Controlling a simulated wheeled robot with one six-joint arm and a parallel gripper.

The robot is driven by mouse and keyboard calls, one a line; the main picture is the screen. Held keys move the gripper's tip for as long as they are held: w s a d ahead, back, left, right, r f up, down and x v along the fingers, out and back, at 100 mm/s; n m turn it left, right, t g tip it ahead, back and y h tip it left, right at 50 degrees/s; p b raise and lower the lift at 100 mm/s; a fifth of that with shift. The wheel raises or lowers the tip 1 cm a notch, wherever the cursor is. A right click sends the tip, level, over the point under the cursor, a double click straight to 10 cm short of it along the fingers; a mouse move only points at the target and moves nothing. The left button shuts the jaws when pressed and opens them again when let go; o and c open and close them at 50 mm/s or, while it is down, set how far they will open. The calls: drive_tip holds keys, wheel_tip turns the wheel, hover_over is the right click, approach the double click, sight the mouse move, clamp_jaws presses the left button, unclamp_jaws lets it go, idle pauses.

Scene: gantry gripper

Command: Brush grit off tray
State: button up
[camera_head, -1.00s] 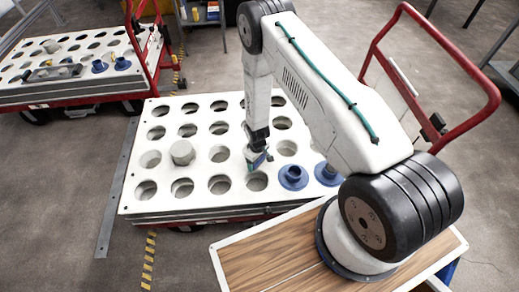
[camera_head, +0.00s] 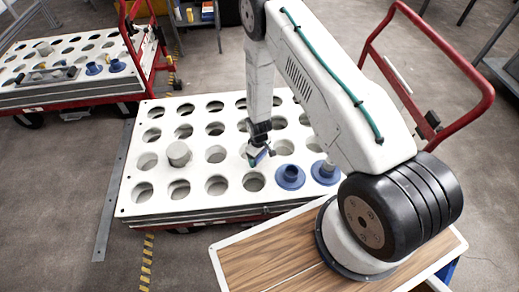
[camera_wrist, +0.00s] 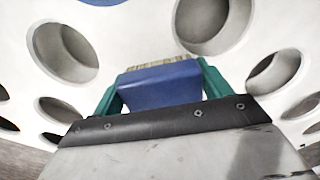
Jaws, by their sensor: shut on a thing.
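The white tray (camera_head: 198,142) has rows of round holes and lies on a red cart. My gripper (camera_head: 257,153) is over the tray's middle, near the front rows of holes. In the wrist view, my gripper (camera_wrist: 160,92) has its green fingers shut on a blue brush (camera_wrist: 160,88). The brush's pale bristles (camera_wrist: 158,66) point towards the tray top; I cannot tell whether they touch it. No separate grit grains can be made out on the tray.
A grey plug (camera_head: 179,152) stands on the tray, left of my gripper. Two blue flanged parts, one nearer (camera_head: 290,176) and one further right (camera_head: 325,172), sit along its front right. A second cart with a holed tray (camera_head: 62,85) stands at the back left.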

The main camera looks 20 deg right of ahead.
drive_tip(key=shift+r, duration=2.4)
